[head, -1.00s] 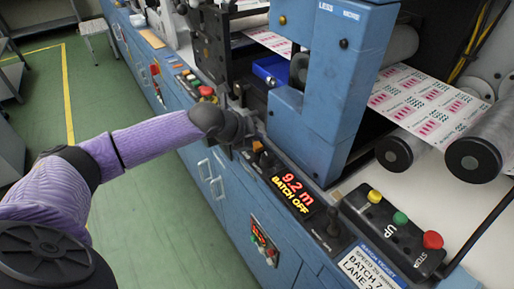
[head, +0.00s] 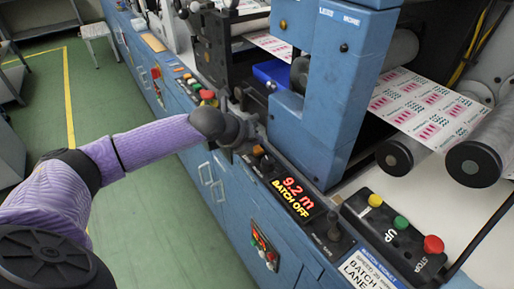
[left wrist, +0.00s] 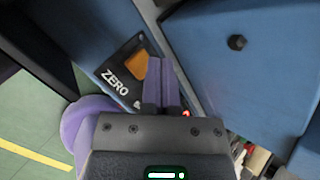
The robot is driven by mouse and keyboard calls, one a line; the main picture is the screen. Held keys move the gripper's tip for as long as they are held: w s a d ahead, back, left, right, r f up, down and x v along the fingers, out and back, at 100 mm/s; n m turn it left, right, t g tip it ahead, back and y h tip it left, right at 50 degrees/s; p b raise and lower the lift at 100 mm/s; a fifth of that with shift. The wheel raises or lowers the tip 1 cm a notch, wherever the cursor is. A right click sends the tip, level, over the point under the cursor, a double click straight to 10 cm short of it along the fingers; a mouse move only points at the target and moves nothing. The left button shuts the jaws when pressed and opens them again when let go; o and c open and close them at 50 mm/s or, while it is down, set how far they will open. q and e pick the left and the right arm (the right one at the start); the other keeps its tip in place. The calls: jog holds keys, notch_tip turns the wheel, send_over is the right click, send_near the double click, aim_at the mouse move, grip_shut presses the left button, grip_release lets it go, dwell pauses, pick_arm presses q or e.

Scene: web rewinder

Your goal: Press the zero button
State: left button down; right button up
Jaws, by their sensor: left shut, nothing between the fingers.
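The zero button is an orange square (left wrist: 136,66) on a dark panel marked ZERO in the left wrist view. In the head view it is a small orange patch (head: 257,150) just above the red and yellow display (head: 292,197), which reads 9.2 m, BATCH OFF. My left gripper (left wrist: 160,64) is shut and empty, its fingertips just right of the button in the left wrist view. I cannot tell whether they touch the panel. In the head view my left gripper (head: 250,134) is over the console edge, partly hidden by its own wrist. My right gripper is not in view.
A blue machine column (head: 335,85) rises close to the right of the gripper. Green floor lies open at left.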

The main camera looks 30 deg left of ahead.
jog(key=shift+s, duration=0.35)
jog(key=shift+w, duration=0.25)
pick_arm(q)
jog(key=shift+f, duration=0.45)
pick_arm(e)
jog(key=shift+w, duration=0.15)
pick_arm(q)
jog(key=shift+f, duration=0.1)
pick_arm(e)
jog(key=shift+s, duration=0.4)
